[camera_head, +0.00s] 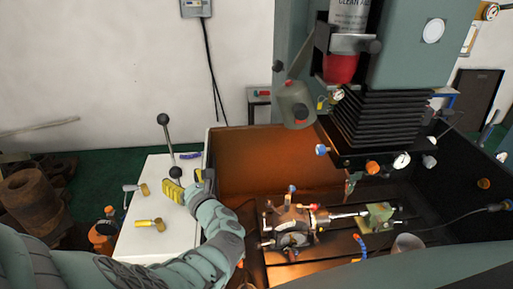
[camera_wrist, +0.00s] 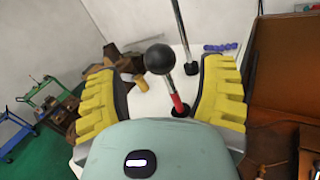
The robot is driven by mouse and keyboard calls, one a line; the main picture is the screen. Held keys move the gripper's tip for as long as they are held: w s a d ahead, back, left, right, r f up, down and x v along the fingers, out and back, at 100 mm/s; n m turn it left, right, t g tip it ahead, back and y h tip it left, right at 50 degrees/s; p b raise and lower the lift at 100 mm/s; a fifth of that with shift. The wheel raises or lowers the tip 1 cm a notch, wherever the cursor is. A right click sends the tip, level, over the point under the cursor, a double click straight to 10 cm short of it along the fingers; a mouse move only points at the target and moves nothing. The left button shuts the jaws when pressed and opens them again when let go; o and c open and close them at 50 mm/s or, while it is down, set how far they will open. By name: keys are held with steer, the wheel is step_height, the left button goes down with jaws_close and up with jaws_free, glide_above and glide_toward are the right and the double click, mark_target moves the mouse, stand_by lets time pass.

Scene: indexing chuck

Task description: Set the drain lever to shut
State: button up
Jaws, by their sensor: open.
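Two levers with black knobs rise from a white cabinet top (camera_head: 140,244). The short lever's black knob (camera_head: 176,173) is beside my gripper (camera_head: 184,186); in the wrist view this knob (camera_wrist: 159,59) and its red-sleeved rod (camera_wrist: 177,102) stand between the yellow fingers of my gripper (camera_wrist: 161,72). The rod tilts, its knob leaning to the left in the wrist view. The fingers are spread, with gaps visible on both sides of the knob. The taller lever (camera_head: 168,140) stands behind, apart from the fingers. No label shows which one is the drain lever.
Brass-coloured fittings (camera_head: 151,224) and a blue item (camera_head: 190,155) lie on the cabinet top. The machine's orange-lit enclosure (camera_head: 255,160) is close to the right, with a chuck (camera_head: 293,225) on its table. Orange bottles (camera_head: 102,236) stand at the left.

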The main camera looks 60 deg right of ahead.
mark_target(179, 176)
steer(key=shift+b+x, duration=0.55)
steer(key=shift+x, duration=1.8)
steer(key=shift+a, duration=0.1)
steer(key=shift+f, duration=0.15)
jaws_close()
